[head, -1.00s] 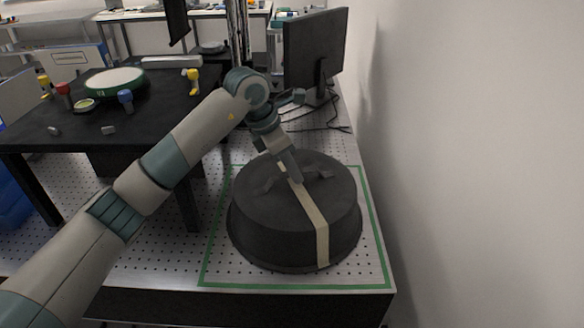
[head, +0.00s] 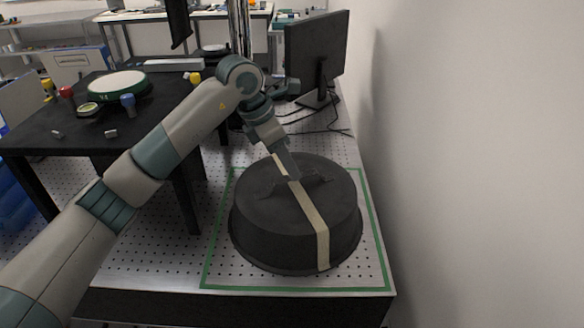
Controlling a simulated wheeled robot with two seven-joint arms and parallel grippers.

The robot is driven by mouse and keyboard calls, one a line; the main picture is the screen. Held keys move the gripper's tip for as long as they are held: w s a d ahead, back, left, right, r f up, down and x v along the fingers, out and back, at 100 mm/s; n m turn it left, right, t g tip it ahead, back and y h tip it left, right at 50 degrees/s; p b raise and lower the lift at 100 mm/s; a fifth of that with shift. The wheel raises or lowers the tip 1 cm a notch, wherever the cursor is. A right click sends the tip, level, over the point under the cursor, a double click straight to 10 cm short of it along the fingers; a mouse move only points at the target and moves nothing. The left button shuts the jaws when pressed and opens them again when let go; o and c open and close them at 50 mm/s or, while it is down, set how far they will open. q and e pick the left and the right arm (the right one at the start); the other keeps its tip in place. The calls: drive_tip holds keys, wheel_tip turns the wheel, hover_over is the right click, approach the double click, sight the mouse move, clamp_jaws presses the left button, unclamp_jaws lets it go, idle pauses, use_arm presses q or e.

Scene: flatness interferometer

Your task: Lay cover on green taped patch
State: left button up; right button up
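The cover (head: 265,219) is a dark grey round lid with a beige strip across it and a handle on top. It sits inside the green taped patch (head: 207,262), a green outline on the perforated metal table. Its rim looks level and close to the surface; I cannot tell whether it touches all round. My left gripper (head: 293,176) points down at the handle on the cover's top. Its fingertips are at the handle, and the view is too coarse to show whether they are closed on it. My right gripper is not in view.
A black raised platform (head: 60,145) at the left holds a white and green disc (head: 117,84) and several coloured knobs. A monitor (head: 316,50) stands behind the cover, with cables (head: 325,130) on the table. A white wall (head: 470,160) is close on the right.

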use_arm(q)
drive_tip(key=p+v, duration=0.1)
drive_tip(key=v, duration=0.7)
drive_tip(key=shift+r+p, duration=0.15)
drive_tip(key=shift+p, duration=0.25)
idle(1.2)
